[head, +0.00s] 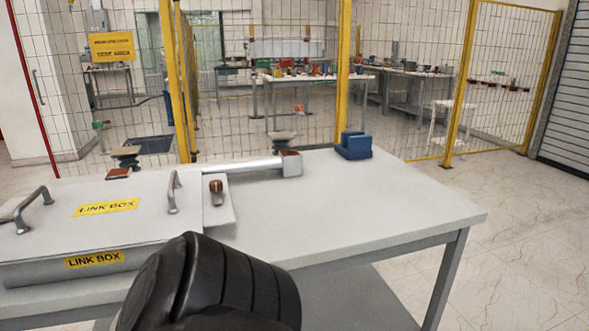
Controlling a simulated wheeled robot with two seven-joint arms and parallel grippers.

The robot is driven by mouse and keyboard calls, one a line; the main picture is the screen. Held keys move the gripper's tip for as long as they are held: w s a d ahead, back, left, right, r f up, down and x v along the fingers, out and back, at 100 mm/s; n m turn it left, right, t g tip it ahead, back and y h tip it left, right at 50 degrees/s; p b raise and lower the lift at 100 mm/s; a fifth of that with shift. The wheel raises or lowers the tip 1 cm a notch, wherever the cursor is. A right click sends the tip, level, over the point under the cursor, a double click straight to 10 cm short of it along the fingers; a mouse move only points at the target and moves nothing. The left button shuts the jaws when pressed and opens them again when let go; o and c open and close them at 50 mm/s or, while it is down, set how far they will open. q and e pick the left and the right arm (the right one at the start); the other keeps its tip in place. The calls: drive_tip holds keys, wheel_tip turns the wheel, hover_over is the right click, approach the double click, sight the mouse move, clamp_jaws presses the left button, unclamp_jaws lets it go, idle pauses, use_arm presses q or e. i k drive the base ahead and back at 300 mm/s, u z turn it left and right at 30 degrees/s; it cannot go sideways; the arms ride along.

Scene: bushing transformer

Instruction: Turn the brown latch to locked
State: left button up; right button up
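A brown latch (216,187), small and knob-like with a paler lower part, sits on a light grey plate (219,212) at the right side of the link box (60,222). It is small in view, so I cannot tell whether it stands locked or unlocked. The box lid looks closed and bears a yellow "LINK BOX" label and two grey handles. Neither of my grippers is in view. A black rounded link of my own arm fills the bottom middle, in front of the table, and hides part of the table's front edge.
The white table (390,205) is clear to the right of the box. A grey bar with a brown-ended block (291,163) lies behind the latch. A blue block (354,146) sits at the back edge. A yellow-framed mesh fence (300,110) stands behind the table.

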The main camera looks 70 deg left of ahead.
sight(216, 187)
drive_tip(key=i, duration=0.2)
drive_tip(key=u, duration=1.4)
